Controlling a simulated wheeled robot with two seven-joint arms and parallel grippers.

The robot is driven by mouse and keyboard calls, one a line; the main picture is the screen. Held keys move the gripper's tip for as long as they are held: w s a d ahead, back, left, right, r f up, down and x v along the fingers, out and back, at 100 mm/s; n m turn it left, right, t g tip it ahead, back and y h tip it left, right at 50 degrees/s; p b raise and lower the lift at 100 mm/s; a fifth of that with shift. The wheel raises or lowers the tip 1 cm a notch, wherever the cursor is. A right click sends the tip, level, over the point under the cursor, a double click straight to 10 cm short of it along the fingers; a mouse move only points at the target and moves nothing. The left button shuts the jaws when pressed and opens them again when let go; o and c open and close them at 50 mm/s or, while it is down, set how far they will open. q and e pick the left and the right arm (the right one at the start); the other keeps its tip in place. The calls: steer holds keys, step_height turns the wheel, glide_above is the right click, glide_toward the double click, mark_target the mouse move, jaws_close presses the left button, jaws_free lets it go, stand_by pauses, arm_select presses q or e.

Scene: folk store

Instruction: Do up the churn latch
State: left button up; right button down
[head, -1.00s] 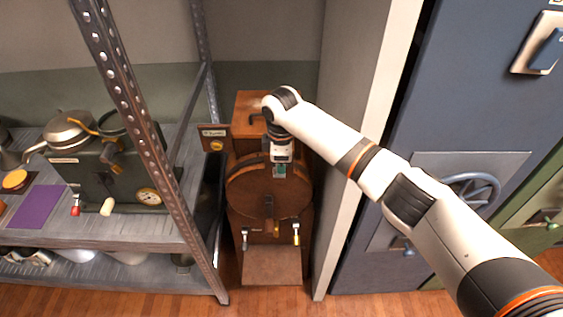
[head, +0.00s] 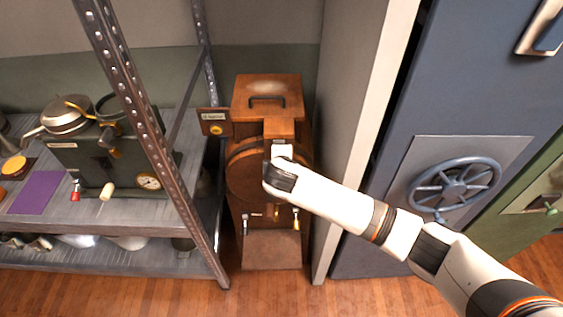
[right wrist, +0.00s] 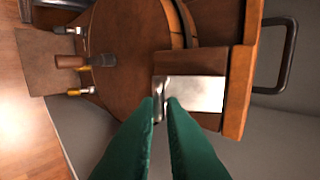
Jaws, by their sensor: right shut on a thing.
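The churn is a brown wooden drum (head: 245,178) in a wooden frame between the shelf and the grey panel. Its latch is a pale metal plate (head: 282,149) on a wooden block at the drum's top. In the right wrist view the latch (right wrist: 195,93) lies flat on the block, with a narrow metal part at its drum-side end. My right gripper (right wrist: 164,103) has green fingers close together on that narrow end. In the head view my right wrist hides the fingers and part of the drum. My left gripper is not in view.
A wooden top with a dark handle (head: 267,100) stands behind the drum. Small taps (head: 296,217) are low on the churn's front. A metal shelf post (head: 150,140) stands close on the left. The grey panel (head: 352,130) and a blue door with a wheel (head: 455,187) are on the right.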

steer(key=f+t+b, duration=0.1)
steer(key=t+b, duration=0.1)
steer(key=b, duration=0.1)
steer(key=w+f+t+b, duration=0.1)
steer(key=t+b, duration=0.1)
steer(key=b, duration=0.2)
steer(key=f+t+b, duration=0.1)
steer(key=b, duration=0.2)
steer(key=shift+w+f+t+b, duration=0.25)
steer(key=shift+f+t+b, duration=0.05)
steer(key=shift+t+b, duration=0.1)
steer(key=c, duration=1.5)
jaws_free()
steer(key=shift+w, duration=0.1)
steer(key=shift+r, duration=0.1)
